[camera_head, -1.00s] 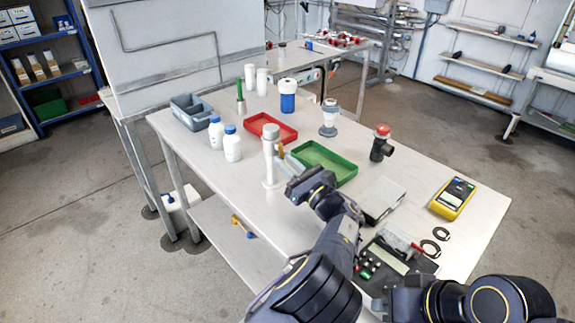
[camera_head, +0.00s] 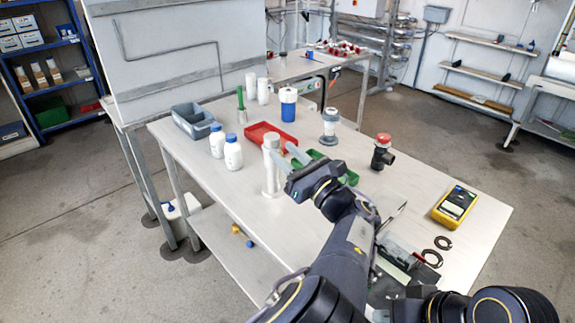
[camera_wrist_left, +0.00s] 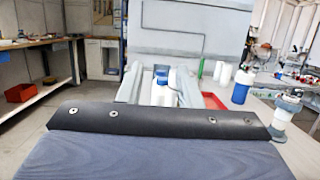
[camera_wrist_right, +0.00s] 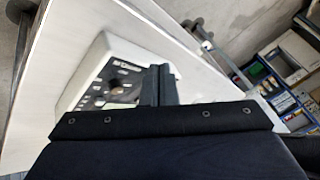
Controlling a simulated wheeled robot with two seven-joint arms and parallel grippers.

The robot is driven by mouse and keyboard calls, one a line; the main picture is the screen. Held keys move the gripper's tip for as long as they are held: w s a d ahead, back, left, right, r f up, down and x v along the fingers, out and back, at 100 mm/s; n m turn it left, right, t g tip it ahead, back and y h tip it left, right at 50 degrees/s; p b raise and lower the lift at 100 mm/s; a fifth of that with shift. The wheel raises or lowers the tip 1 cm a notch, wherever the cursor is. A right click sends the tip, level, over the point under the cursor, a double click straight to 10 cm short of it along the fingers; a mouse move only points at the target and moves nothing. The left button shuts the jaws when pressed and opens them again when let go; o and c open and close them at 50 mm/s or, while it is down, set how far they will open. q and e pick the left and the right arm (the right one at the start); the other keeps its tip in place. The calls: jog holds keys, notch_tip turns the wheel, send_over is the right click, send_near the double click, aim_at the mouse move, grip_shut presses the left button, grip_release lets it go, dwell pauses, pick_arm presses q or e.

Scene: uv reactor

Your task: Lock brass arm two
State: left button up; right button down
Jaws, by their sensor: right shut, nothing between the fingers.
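A silver post (camera_head: 271,168) stands upright on the bench in the head view. No brass arm shows clearly on it now; my left gripper is just right of its top and may hide part of it. My left gripper (camera_head: 293,156) has two pale fingers apart with nothing held. They also show apart in the left wrist view (camera_wrist_left: 160,78), with a blue-capped white bottle (camera_wrist_left: 161,92) seen in the gap beyond them. My right gripper (camera_wrist_right: 158,84) is shut and empty over a pale device with dark knobs (camera_wrist_right: 115,78). Small yellow pieces (camera_head: 236,229) are on the lower shelf.
Two blue-capped bottles (camera_head: 232,153) stand left of the post. A red-topped black fitting (camera_head: 382,152) and yellow meter (camera_head: 455,205) are at right. The bench's left front is clear.

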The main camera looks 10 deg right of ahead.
pick_arm(q)
jog(key=s+a+r, duration=0.1)
jog(key=s+r, duration=0.2)
jog(key=s, duration=0.5)
jog(key=shift+r, duration=0.15)
pick_arm(e)
jog(key=shift+f, duration=0.15)
jog(key=c, duration=2.1)
grip_release()
